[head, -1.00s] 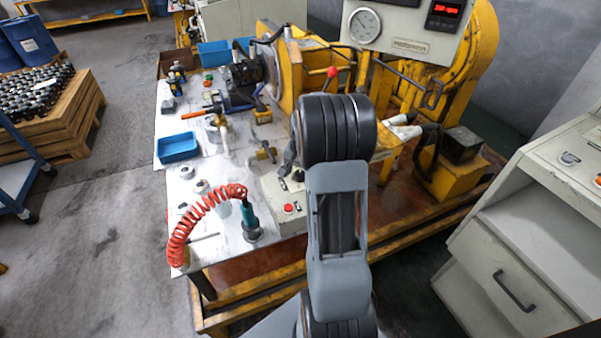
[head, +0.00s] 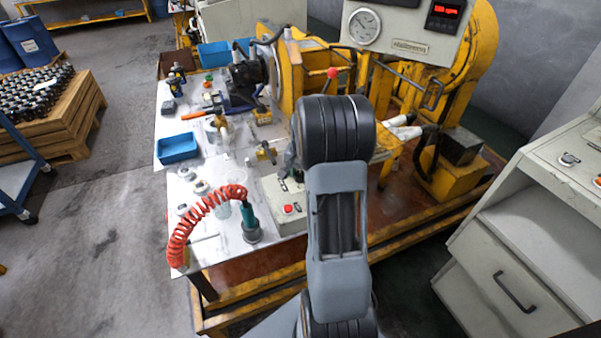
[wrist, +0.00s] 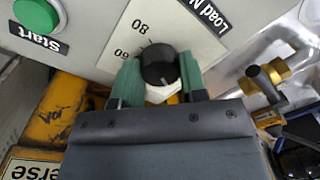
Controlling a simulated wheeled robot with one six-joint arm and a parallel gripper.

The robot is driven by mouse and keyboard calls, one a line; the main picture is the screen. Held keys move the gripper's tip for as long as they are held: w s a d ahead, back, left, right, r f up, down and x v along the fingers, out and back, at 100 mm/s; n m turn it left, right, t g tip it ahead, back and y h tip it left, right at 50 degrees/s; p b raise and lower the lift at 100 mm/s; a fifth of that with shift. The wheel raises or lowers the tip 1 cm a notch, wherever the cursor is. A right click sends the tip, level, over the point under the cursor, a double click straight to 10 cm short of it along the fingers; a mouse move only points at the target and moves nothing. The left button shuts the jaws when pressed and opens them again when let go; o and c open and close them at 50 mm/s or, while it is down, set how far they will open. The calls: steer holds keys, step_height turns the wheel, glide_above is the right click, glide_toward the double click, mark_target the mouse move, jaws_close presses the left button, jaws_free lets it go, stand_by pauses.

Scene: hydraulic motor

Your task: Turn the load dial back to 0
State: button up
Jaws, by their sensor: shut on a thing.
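The load dial (wrist: 158,66) is a round black knob on a pale scale plate marked "Load N…", with 60 and 80 readable. The plate shows upside down in the wrist view. My gripper (wrist: 160,78) is shut on the dial, with one green finger on each side of it. The fingers and gripper body hide the rest of the scale, and I cannot tell which value the dial points to. In the head view my arm covers much of the area around the control box (head: 282,190), and the dial is not clear there.
A green Start button (wrist: 38,14) sits on the same panel, left of the dial in the wrist view. Brass fittings (wrist: 268,74) stand close on the right. In the head view, a red coiled hose (head: 200,212) and a blue tray (head: 177,148) are on the bench.

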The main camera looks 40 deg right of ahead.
steer(key=n+p, duration=0.1)
steer(key=n, duration=0.4)
steer(key=shift+r+n, duration=0.1)
steer(key=shift+n, duration=0.3)
steer(key=n, duration=0.6)
steer(key=shift+w+p, duration=0.1)
steer(key=shift+p, duration=0.2)
stand_by(0.4)
steer(key=o, duration=0.9)
steer(key=r, duration=0.4)
steer(key=r+p, duration=0.1)
steer(key=r, duration=0.8)
steer(key=shift+d+r, duration=0.35)
